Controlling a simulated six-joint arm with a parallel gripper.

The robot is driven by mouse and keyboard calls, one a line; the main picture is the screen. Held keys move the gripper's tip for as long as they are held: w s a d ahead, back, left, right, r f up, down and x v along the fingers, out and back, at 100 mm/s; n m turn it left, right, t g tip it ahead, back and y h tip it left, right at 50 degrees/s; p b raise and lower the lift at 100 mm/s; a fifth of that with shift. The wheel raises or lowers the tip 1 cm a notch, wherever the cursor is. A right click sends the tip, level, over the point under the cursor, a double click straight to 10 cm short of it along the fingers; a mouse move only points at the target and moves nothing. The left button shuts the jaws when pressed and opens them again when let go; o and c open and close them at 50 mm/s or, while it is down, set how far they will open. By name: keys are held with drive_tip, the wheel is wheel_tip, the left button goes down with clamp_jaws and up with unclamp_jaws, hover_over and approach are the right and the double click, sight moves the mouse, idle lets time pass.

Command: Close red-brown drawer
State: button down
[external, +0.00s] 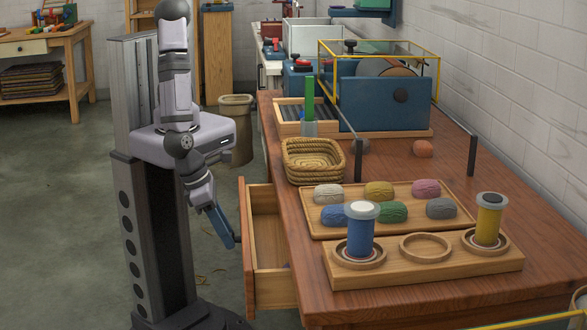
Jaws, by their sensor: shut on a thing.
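The red-brown drawer (249,262) stands pulled out from the left side of the wooden table, and I can see into its open top. Its outer face is turned away from the camera, so its handle is hidden or too small to make out. My gripper (234,241) points down at the outer side of the drawer front, about halfway along it. It is shut on the drawer at its front; the exact contact is hard to see.
On the table (378,162) are a wicker basket (314,160), a tray of wool skeins (326,226) and a wooden holder (425,272) with a blue spool (361,238) and a yellow spool (487,222). A bin (236,130) stands on the floor behind my arm.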

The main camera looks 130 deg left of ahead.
drive_tip(key=p, duration=0.1)
hover_over(272, 254)
drive_tip(key=shift+r, duration=0.1)
drive_tip(key=shift+a, duration=0.1)
drive_tip(key=c, duration=1.4)
unclamp_jaws()
drive_tip(key=shift+o, duration=0.2)
drive_tip(key=p+v, duration=0.2)
drive_tip(key=v, duration=0.5)
drive_tip(key=shift+p, duration=0.3)
drive_tip(key=shift+r, duration=0.1)
